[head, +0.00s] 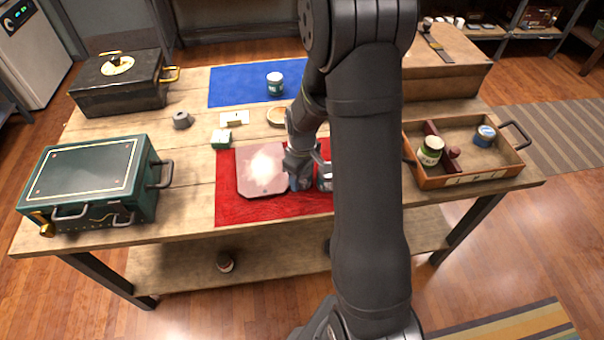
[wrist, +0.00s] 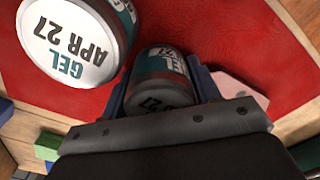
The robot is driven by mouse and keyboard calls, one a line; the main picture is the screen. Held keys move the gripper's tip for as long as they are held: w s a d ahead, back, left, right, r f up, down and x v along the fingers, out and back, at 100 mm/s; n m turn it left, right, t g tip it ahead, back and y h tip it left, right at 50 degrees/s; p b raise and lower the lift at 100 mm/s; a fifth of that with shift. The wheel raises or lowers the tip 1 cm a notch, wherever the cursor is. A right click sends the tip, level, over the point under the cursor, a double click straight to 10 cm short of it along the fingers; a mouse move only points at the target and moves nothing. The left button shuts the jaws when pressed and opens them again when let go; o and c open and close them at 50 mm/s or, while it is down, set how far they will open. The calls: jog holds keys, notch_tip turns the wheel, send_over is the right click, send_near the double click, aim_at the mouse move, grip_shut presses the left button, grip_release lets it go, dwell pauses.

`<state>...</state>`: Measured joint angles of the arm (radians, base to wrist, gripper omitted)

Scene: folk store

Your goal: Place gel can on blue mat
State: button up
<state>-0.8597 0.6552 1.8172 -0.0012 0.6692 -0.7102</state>
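My gripper (wrist: 160,85) is low over the red mat (head: 235,203), its blue fingers on both sides of a gel can (wrist: 158,68) with a teal and white label. Both fingers appear to meet the can's sides. A second, larger-looking gel can (wrist: 75,42) stands just left of it in the wrist view, its lid reading "GEL APR 27". In the head view, part of a can (head: 325,176) shows beside my gripper; the arm hides the rest. The blue mat (head: 232,82) lies at the back, with a teal and white can (head: 274,86) on it.
A pinkish plate-like block (head: 262,170) lies left of my gripper on the red mat. A wooden tray (head: 480,178) with jars is at right. The blue mat's left part is clear.

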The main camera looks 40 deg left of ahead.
jog(key=o, duration=0.3)
jog(key=shift+r, duration=0.15)
jog(key=shift+o, duration=0.5)
notch_tip(320, 180, up, 12)
jog(key=shift+r, duration=0.1)
